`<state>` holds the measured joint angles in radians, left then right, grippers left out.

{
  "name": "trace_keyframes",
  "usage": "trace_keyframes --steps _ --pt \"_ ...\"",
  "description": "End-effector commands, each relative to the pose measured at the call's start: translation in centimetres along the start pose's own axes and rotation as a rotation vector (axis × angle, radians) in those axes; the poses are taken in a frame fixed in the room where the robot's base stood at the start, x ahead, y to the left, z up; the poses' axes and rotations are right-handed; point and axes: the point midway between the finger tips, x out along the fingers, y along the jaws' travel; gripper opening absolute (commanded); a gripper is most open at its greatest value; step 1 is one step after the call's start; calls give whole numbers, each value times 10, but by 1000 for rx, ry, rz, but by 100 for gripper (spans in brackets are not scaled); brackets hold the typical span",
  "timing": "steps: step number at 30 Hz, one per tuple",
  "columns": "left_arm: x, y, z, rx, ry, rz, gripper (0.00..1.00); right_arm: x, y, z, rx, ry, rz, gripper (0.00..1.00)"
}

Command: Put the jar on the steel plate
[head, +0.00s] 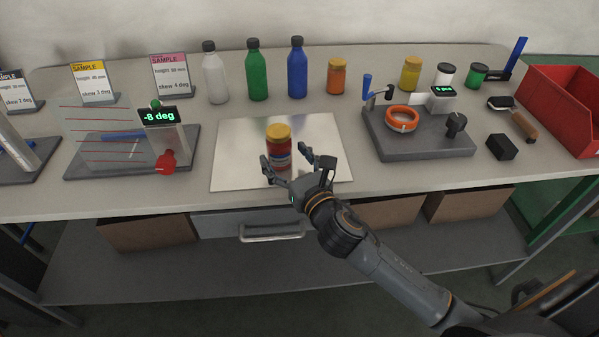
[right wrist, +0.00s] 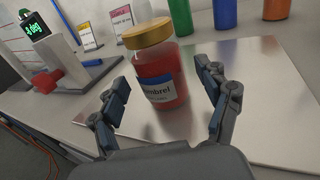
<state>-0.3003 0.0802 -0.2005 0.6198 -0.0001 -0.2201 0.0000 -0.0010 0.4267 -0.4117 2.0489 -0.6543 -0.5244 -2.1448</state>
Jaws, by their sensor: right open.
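A red jar (head: 278,150) with a gold lid and a blue-and-white label stands upright on the steel plate (head: 237,165), a shiny flat sheet on the bench. In the right wrist view the jar (right wrist: 158,75) stands between the two fingers, with a gap visible beside them; the steel plate (right wrist: 265,95) spreads to its right. My right gripper (head: 285,160) is open, its fingers on either side of the jar at the plate's near part; it also shows in the right wrist view (right wrist: 165,100). My left gripper is not in view.
A grey labelling fixture with an orange tape roll (head: 402,119) stands right of the plate. A gauge stand reading -8 deg (head: 158,116) stands left. Several bottles (head: 257,70) and jars line the back. A black block (head: 502,147) and red bin (head: 565,108) are at the right.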

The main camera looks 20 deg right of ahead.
Motion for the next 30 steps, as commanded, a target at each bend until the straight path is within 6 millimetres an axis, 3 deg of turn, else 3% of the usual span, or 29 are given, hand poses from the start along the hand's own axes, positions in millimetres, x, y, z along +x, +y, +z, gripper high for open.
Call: trace_keyframes --steps 6,12,18,30 --pt "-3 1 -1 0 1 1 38 -49 0 -2 0 4 1 77" --pt "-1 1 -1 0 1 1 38 -78 0 -1 0 2 0 77" --pt "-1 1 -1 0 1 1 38 -88 0 0 0 0 0 77" --pt "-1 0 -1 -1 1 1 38 -89 0 0 0 -1 0 77"
